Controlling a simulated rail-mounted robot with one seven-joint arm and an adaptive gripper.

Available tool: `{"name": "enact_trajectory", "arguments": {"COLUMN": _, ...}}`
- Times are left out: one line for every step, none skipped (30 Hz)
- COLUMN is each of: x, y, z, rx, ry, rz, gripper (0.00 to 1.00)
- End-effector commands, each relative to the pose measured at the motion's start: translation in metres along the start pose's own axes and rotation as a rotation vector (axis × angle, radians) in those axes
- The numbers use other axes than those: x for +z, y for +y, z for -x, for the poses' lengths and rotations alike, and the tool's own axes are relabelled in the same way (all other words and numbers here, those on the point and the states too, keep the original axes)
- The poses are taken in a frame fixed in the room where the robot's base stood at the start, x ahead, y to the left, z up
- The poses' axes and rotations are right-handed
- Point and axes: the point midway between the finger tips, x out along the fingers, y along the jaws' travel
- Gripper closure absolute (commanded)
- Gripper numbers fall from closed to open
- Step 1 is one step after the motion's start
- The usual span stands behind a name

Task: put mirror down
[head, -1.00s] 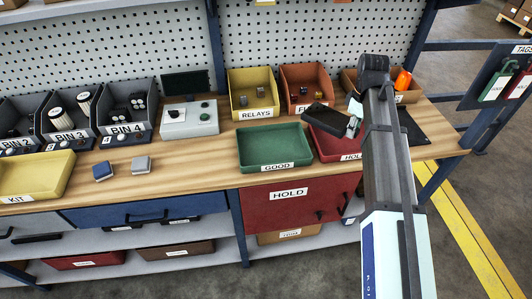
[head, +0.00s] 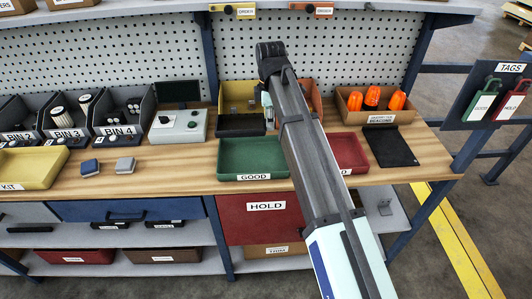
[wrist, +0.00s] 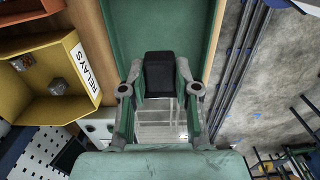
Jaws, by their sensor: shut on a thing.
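The mirror shows in the head view as a dark, flat-looking piece (head: 240,126), above the back edge of the green GOOD tray and in front of the yellow RELAYS bin. In the wrist view its black end (wrist: 160,73) is between the two fingers of my gripper (wrist: 160,98), which is shut on it. The green GOOD tray (wrist: 140,22) lies beyond it there, and is left of my arm in the head view (head: 253,157). My arm hides most of my gripper in the head view. I cannot tell whether the mirror touches anything below.
The red HOLD tray (head: 349,152) is partly behind my arm. The yellow RELAYS bin (head: 239,95) stands close behind the mirror. A grey control box (head: 180,127) is to the left. A bin of orange beacons (head: 371,103) and a black mat (head: 391,147) are right.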

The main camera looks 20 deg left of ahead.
Motion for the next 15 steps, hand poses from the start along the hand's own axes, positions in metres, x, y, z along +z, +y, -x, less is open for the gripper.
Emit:
{"name": "enact_trajectory", "arguments": {"x": 0.001, "y": -0.003, "z": -0.011, "rx": -0.003, "ry": 0.0, "rz": 0.0, "gripper": 1.0}}
{"name": "enact_trajectory", "arguments": {"x": 0.001, "y": -0.002, "z": -0.018, "rx": -0.003, "ry": 0.0, "rz": -0.001, "gripper": 1.0}}
{"name": "enact_trajectory", "arguments": {"x": 0.001, "y": -0.002, "z": -0.028, "rx": -0.003, "ry": 0.0, "rz": -0.001, "gripper": 1.0}}
{"name": "enact_trajectory", "arguments": {"x": 0.001, "y": -0.003, "z": -0.034, "rx": -0.003, "ry": 0.0, "rz": -0.001, "gripper": 1.0}}
{"name": "enact_trajectory", "arguments": {"x": 0.001, "y": -0.002, "z": -0.042, "rx": -0.003, "ry": 0.0, "rz": -0.001, "gripper": 1.0}}
{"name": "enact_trajectory", "arguments": {"x": 0.001, "y": -0.002, "z": -0.051, "rx": -0.003, "ry": 0.0, "rz": -0.001, "gripper": 1.0}}
{"name": "enact_trajectory", "arguments": {"x": 0.001, "y": -0.002, "z": -0.058, "rx": -0.003, "ry": 0.0, "rz": -0.001, "gripper": 1.0}}
{"name": "enact_trajectory", "arguments": {"x": 0.001, "y": -0.002, "z": -0.065, "rx": -0.003, "ry": 0.0, "rz": -0.001, "gripper": 1.0}}
{"name": "enact_trajectory", "arguments": {"x": 0.001, "y": -0.001, "z": -0.073, "rx": -0.003, "ry": 0.0, "rz": -0.001, "gripper": 1.0}}
{"name": "enact_trajectory", "arguments": {"x": 0.001, "y": -0.001, "z": -0.079, "rx": -0.002, "ry": 0.0, "rz": -0.002, "gripper": 1.0}}
{"name": "enact_trajectory", "arguments": {"x": 0.001, "y": -0.001, "z": -0.085, "rx": -0.002, "ry": 0.0, "rz": -0.002, "gripper": 1.0}}
{"name": "enact_trajectory", "arguments": {"x": 0.001, "y": -0.001, "z": -0.09, "rx": -0.002, "ry": 0.0, "rz": -0.002, "gripper": 1.0}}
{"name": "enact_trajectory", "arguments": {"x": 0.0, "y": -0.001, "z": -0.095, "rx": -0.001, "ry": 0.001, "rz": -0.002, "gripper": 1.0}}
{"name": "enact_trajectory", "arguments": {"x": 0.0, "y": 0.0, "z": -0.098, "rx": 0.0, "ry": 0.001, "rz": -0.002, "gripper": 1.0}}
{"name": "enact_trajectory", "arguments": {"x": 0.0, "y": 0.0, "z": -0.102, "rx": 0.0, "ry": 0.001, "rz": -0.002, "gripper": 1.0}}
